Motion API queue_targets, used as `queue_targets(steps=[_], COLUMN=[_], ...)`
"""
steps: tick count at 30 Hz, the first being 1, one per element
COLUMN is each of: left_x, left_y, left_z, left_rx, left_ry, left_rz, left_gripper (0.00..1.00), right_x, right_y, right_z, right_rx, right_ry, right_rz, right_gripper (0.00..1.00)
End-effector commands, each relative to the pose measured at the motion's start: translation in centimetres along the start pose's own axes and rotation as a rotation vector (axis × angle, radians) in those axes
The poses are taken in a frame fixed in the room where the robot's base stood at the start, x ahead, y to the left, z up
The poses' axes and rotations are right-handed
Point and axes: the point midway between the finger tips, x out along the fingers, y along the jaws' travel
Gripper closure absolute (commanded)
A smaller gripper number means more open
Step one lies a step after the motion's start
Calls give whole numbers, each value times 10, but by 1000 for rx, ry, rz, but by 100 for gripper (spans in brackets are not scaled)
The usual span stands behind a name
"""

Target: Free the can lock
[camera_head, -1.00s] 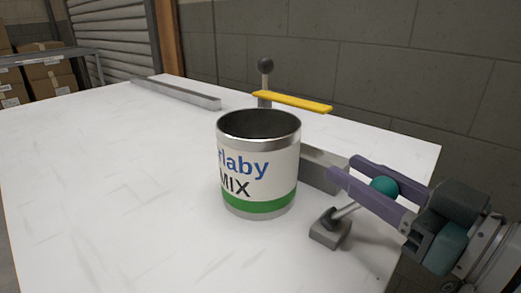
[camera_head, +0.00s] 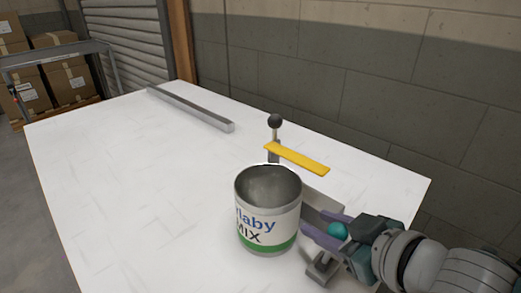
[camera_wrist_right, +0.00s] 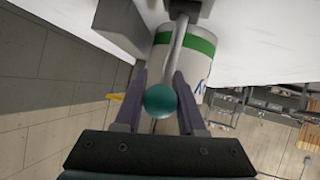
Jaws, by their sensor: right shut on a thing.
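A metal can (camera_head: 268,222) with a white and green label stands upright and open-topped on the white table. Just right of it, a lever with a teal ball knob (camera_head: 338,230) rises from a small grey base (camera_head: 321,268). My right gripper (camera_head: 318,226) is shut on the teal knob, one purple finger on each side. The right wrist view shows the knob (camera_wrist_right: 160,101) between the fingers, with the metal lever rod (camera_wrist_right: 176,52) running to its base in front of the can. My left gripper is not in view.
A grey block (camera_head: 323,200) sits behind the can's right side. Beyond it stand a dark-knobbed post (camera_head: 275,123) and a yellow bar (camera_head: 297,158). A metal rail (camera_head: 190,108) lies at the far edge, near the wall. The table's left side is clear.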

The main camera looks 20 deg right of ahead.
Motion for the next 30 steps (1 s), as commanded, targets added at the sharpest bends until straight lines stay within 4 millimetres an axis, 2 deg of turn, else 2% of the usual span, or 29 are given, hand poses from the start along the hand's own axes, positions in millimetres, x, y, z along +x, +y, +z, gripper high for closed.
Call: queue_targets(steps=[1, 6, 21, 22, 30], left_x=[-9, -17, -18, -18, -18], left_y=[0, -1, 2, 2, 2], left_z=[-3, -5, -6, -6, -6], left_rx=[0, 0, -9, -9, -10], left_ry=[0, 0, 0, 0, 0], left_rz=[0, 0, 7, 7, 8], left_gripper=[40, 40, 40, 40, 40], right_x=[0, 4, 7, 7, 7], right_y=[1, -1, -2, -2, -2], right_z=[-7, -5, -2, -2, -2], right_rx=[-7, -18, -24, -23, -23], right_ry=[-15, -64, -86, -85, -86], right_rz=[-1, -4, -4, -4, -4], right_gripper=[100, 100, 100, 60, 31])
